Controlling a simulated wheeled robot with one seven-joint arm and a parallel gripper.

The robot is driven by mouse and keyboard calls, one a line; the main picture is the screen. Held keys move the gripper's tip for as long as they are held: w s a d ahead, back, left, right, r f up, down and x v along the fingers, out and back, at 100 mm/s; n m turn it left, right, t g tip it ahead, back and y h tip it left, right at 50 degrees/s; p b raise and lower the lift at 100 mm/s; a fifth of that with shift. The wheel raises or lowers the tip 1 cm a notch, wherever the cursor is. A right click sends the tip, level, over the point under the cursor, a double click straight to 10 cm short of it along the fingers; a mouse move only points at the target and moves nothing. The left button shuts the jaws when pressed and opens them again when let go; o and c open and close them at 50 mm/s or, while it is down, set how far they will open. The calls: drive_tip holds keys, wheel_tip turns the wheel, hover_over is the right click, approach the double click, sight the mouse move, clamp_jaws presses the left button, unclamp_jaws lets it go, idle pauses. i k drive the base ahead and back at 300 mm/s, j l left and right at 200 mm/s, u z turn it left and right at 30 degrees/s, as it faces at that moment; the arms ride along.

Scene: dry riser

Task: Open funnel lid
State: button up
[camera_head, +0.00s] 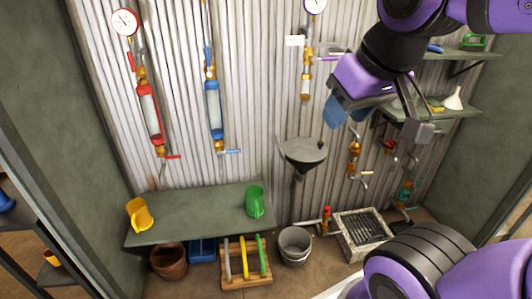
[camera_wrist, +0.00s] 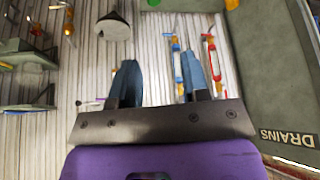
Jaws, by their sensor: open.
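A dark grey funnel (camera_head: 304,158) stands against the corrugated wall at the centre of the head view. Its flat dark lid (camera_head: 303,149) covers the top, with a small black knob (camera_head: 320,145) at the right side. In the wrist view the funnel (camera_wrist: 113,27) shows near the top, left of centre. My gripper (camera_head: 334,112) is above and to the right of the funnel, apart from it. In the wrist view its two blue fingers are spread with nothing between them (camera_wrist: 160,82).
A green bench (camera_head: 190,210) holds a yellow jug (camera_head: 139,215) and a green jug (camera_head: 255,202). A grey bucket (camera_head: 295,245) and a grated drain box (camera_head: 362,232) are on the floor. Pipes with valves (camera_head: 354,160) and shelves are to the right. Gauged tubes (camera_head: 150,112) line the wall.

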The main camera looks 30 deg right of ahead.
sight(304, 150)
drive_tip(key=z, duration=0.75)
drive_tip(key=i+j, duration=0.2)
drive_tip(key=i, duration=0.3)
drive_tip(key=i+j+u, duration=0.15)
drive_tip(key=i, duration=0.3)
